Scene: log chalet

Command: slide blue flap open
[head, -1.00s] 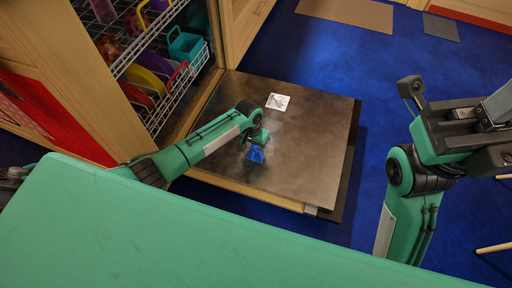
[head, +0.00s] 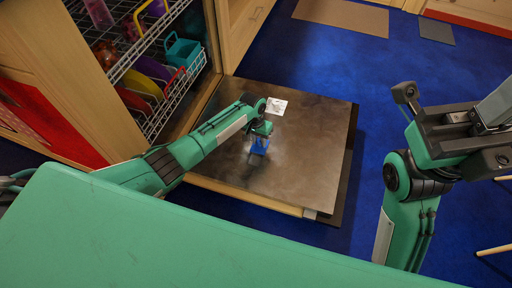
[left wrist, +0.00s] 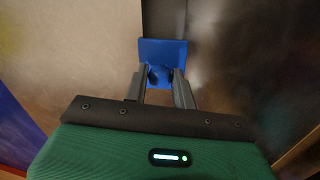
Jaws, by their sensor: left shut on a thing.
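The blue flap (head: 259,147) sits on the dark metal inner face of the lowered appliance door (head: 310,150). In the left wrist view the flap (left wrist: 161,53) shows as a blue square plate with a rounded blue knob. My left gripper (head: 261,133) is over the flap. In the left wrist view its two fingers (left wrist: 160,78) are shut on the knob, one on each side. A dark strip (left wrist: 162,18) lies just beyond the flap.
Wire racks (head: 175,100) with colourful dishes stand in the open appliance behind the door, left of it. A white label (head: 276,106) is on the door. The blue floor (head: 385,120) to the right of the door is mostly clear. A green surface (head: 190,240) fills the foreground.

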